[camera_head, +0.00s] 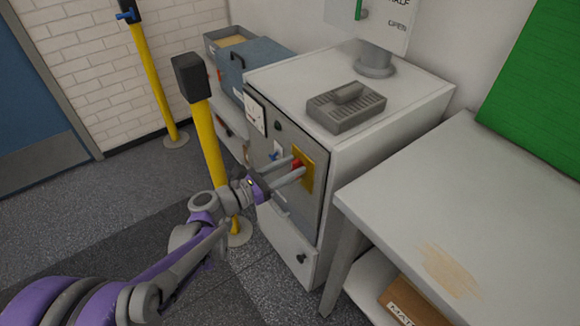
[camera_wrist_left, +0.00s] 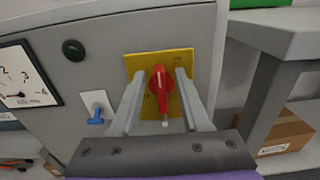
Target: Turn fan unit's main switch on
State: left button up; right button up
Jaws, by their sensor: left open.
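The fan unit (camera_head: 350,160) is a white and grey cabinet with a control panel on its front. Its main switch is a red rotary handle (camera_wrist_left: 161,92) on a yellow plate (camera_wrist_left: 188,62); the handle stands roughly upright in the left wrist view. In the head view the red handle (camera_head: 297,164) is partly hidden by my fingers. My left gripper (camera_head: 296,166) is open, with one finger on each side of the red handle. In the left wrist view a gap shows between the handle and each finger of the gripper (camera_wrist_left: 158,98). My right gripper is not in view.
A gauge (camera_wrist_left: 26,78), a dark green button (camera_wrist_left: 73,50) and a blue toggle (camera_wrist_left: 96,116) sit left of the yellow plate. A yellow post (camera_head: 208,140) stands near my left arm. A grey table (camera_head: 480,200) stands right of the cabinet.

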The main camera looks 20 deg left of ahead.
pick_arm(q)
jog(key=p+v, duration=0.1)
jog(key=v, duration=0.9)
jog(key=shift+s+a, duration=0.2)
jog(key=shift+s, duration=0.1)
